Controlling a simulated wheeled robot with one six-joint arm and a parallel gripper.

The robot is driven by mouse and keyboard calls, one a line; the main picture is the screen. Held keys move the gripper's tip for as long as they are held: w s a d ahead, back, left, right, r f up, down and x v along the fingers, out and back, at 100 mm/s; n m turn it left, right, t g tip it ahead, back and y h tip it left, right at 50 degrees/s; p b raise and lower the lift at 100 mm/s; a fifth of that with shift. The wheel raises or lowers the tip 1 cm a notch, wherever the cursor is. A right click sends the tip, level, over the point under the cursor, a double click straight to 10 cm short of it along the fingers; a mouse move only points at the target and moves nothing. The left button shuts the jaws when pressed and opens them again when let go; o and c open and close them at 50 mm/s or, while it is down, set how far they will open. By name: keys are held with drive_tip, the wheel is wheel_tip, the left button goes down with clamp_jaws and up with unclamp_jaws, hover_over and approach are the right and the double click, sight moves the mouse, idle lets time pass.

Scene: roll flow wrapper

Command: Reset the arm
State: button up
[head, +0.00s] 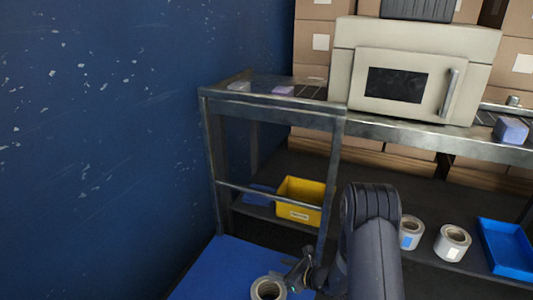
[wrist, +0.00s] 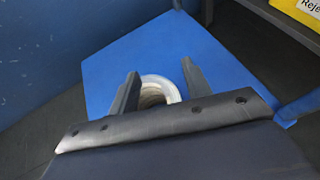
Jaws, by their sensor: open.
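My arm reaches down over a blue surface (head: 225,272) at the bottom of the head view. My gripper (head: 298,280) is beside a white roll (head: 268,289) that stands on that surface. In the wrist view my gripper (wrist: 158,82) is open, with its two fingers apart. Part of the roll is hidden by my gripper.
Below are a yellow bin (head: 302,196), two rolls, the left one (head: 411,232) and the right one (head: 452,243), and a blue tray (head: 508,250). A blue wall (head: 110,130) fills the left.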

drive_tip(key=s+a+r+n+g+y+p, duration=0.1)
drive_tip(key=s+a+r+n+g+p, duration=0.15)
drive_tip(key=s+n+g, duration=1.4)
drive_tip(key=s+d+r+n+g+h+p, duration=0.1)
drive_tip(key=s+d+n+g+h, duration=0.1)
drive_tip(key=s+d+n+h, duration=0.2)
drive_tip(key=s+d+r+n+g+h, duration=0.1)
drive_tip(key=s+d+r+n+h, duration=0.1)
drive_tip(key=d+n+h, duration=0.7)
drive_tip(key=shift+s+r+n+g+h+p, duration=0.35)
drive_tip(key=shift+s+h, duration=0.5)
drive_tip(key=shift+h, duration=0.35)
drive_tip(key=shift+s, duration=0.1)
